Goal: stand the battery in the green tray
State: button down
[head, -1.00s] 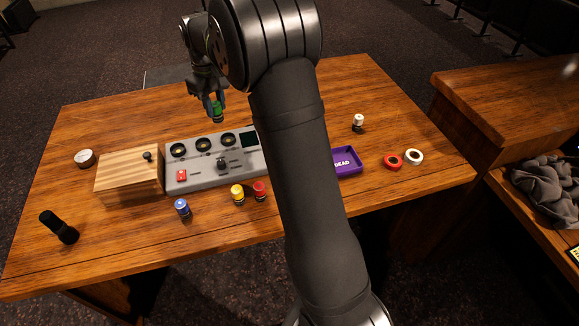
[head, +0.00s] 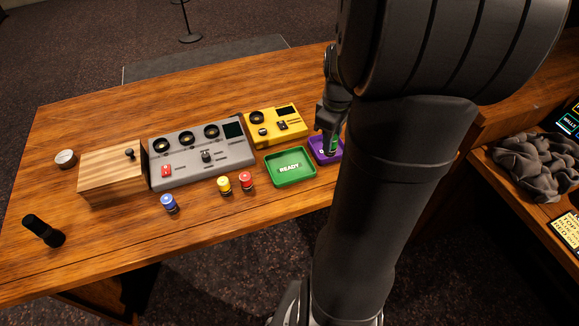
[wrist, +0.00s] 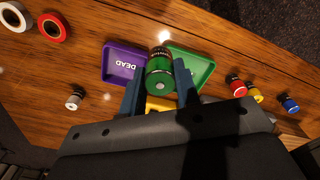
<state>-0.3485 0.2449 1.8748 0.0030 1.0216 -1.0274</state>
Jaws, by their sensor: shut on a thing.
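The green battery (head: 331,144) is held upright in my gripper (head: 331,128), whose jaws are shut on it. In the head view it appears in front of the purple DEAD tray (head: 317,152), just right of the green READY tray (head: 291,167). In the wrist view the green battery (wrist: 158,76) sits between the two fingers (wrist: 159,92), and overlaps the gap between the purple tray (wrist: 121,75) and the green tray (wrist: 200,65). The visible part of the green tray is empty. My arm hides the area to the right of the purple tray in the head view.
Blue (head: 169,204), yellow (head: 224,186) and red (head: 246,181) batteries stand left of the green tray. A grey mixer (head: 185,170), yellow device (head: 270,140) and wooden box (head: 111,175) stand behind. A white battery (wrist: 74,100) and tape rolls (wrist: 54,27) appear in the wrist view.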

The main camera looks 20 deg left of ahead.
jog(key=shift+s+f, duration=0.1)
jog(key=shift+f, duration=0.1)
jog(key=a+f, duration=0.2)
jog(key=a, duration=0.1)
jog(key=a+f, duration=0.2)
jog(key=a, duration=0.2)
jog(key=a+f, duration=0.2)
jog(key=a, duration=0.2)
jog(key=shift+s+f, duration=0.15)
jog(key=shift+f, duration=2.2)
jog(key=c, duration=1.1)
grip_release()
jog(key=shift+f, duration=0.15)
notch_tip(320, 180, up, 12)
jog(key=shift+r, duration=0.2)
